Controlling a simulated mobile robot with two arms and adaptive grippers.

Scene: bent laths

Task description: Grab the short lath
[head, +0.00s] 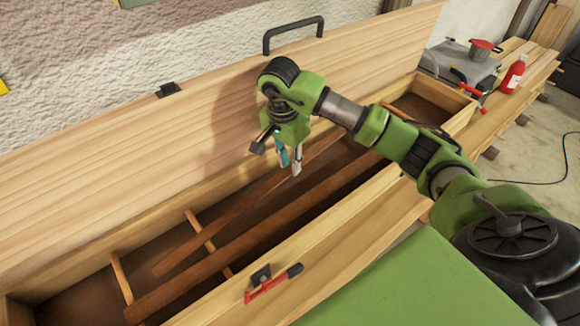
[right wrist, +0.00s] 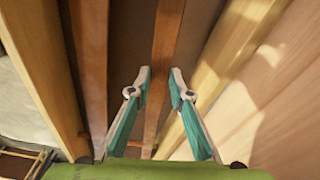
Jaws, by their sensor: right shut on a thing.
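The short lath (head: 220,227) is a narrow brown strip lying lengthwise in the long wooden chest. My right gripper (head: 290,168) reaches down into the chest at the lath's far part, and its fingers are shut on the lath. In the right wrist view the short lath (right wrist: 166,45) passes between the two teal fingertips (right wrist: 160,75). A longer, thicker brown lath (head: 240,245) lies beside it, nearer the front wall; it also shows in the right wrist view (right wrist: 92,60), left of the fingers. My left gripper is out of view.
The chest's lid (head: 110,190) stands open against the wall. Thin crosswise sticks (head: 122,277) lie low in the chest. A red-handled tool (head: 272,284) is on the front rim. A red bottle (head: 513,75) and a grey box (head: 460,65) stand at the far right.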

